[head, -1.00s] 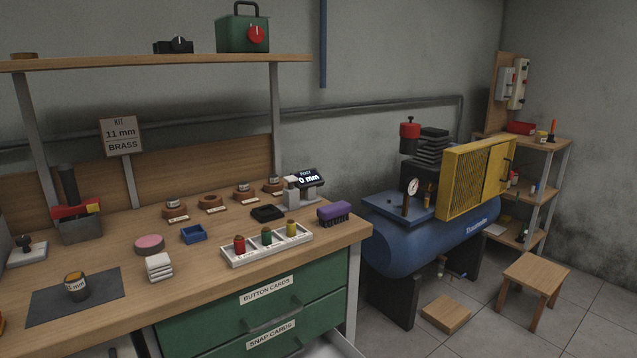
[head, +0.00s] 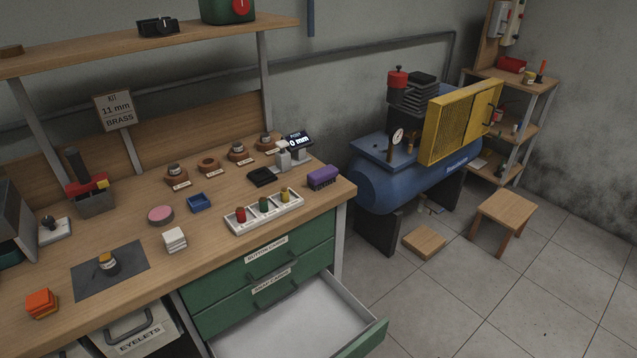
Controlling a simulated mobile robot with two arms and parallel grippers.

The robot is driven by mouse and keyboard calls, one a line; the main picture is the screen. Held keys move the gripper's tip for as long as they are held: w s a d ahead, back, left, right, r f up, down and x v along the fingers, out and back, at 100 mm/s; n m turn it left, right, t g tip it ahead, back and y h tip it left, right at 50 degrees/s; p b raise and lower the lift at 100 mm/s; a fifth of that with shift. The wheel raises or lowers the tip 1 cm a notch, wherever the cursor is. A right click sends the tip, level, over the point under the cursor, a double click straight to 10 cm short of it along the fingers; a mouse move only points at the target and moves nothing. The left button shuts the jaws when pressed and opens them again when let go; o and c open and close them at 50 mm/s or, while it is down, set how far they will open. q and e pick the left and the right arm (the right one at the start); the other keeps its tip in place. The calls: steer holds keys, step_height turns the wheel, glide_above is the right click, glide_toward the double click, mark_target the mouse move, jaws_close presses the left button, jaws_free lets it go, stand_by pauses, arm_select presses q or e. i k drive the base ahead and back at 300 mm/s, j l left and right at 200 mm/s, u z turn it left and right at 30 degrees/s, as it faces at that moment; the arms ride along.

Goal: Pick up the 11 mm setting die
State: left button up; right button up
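Three hold small metal dies with pale labels: the left die (head: 174,169), a middle die (head: 237,147) and the right die (head: 265,137). One ring holder (head: 208,163) between them looks empty. Neither gripper is in view.
A sign (head: 115,108) reads "KIT 11 mm BRASS". An open drawer (head: 300,319) juts out at the front.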

mark_target(106, 260)
steer(key=u, duration=1.25)
steer(key=l, duration=1.35)
steer(key=u, duration=0.05)
